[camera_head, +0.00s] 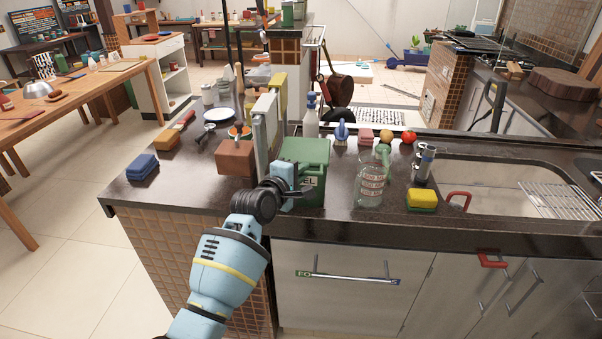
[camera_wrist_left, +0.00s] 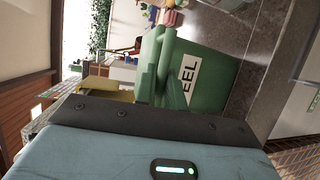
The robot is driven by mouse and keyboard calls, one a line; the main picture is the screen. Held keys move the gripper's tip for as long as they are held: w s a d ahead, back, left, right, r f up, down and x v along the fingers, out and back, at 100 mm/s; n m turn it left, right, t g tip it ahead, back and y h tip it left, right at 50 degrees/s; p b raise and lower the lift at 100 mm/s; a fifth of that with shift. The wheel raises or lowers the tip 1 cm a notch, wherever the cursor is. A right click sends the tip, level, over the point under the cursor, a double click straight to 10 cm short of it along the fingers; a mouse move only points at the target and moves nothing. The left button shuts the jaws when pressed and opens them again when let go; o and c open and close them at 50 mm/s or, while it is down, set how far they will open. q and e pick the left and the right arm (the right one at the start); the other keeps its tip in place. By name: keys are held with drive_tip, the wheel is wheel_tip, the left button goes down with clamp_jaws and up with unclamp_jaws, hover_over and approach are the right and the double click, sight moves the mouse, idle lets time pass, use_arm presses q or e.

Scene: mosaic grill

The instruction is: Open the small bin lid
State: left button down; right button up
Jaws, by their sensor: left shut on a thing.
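The small green bin (camera_head: 316,183) stands on the dark counter, upright, with a white label partly reading "EEL". Its green lid (camera_head: 306,149) lies across the top and looks closed. In the left wrist view the bin's body (camera_wrist_left: 208,65) and the lid's edge (camera_wrist_left: 150,62) are close in front of the gripper. My left gripper (camera_head: 291,190) is at the bin's front left side, shut on a green part that appears to be the lid's edge. The fingers hide the exact contact. My right gripper is not in view.
A clear glass bottle (camera_head: 371,180) stands just right of the bin, with a yellow sponge (camera_head: 422,199) and sink (camera_head: 500,185) further right. A brown block (camera_head: 235,157) and upright boards (camera_head: 266,125) crowd the left. The counter's front edge runs below the gripper.

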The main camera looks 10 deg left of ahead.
use_arm(q)
drive_tip(key=w+r, duration=0.3)
drive_tip(key=r, duration=0.7)
drive_tip(key=shift+w, duration=0.25)
idle(0.3)
drive_tip(key=c, duration=1.5)
unclamp_jaws()
drive_tip(key=shift+c, duration=0.2)
drive_tip(key=shift+o, duration=0.2)
drive_tip(key=shift+s+f, duration=0.1)
drive_tip(key=v, duration=0.8)
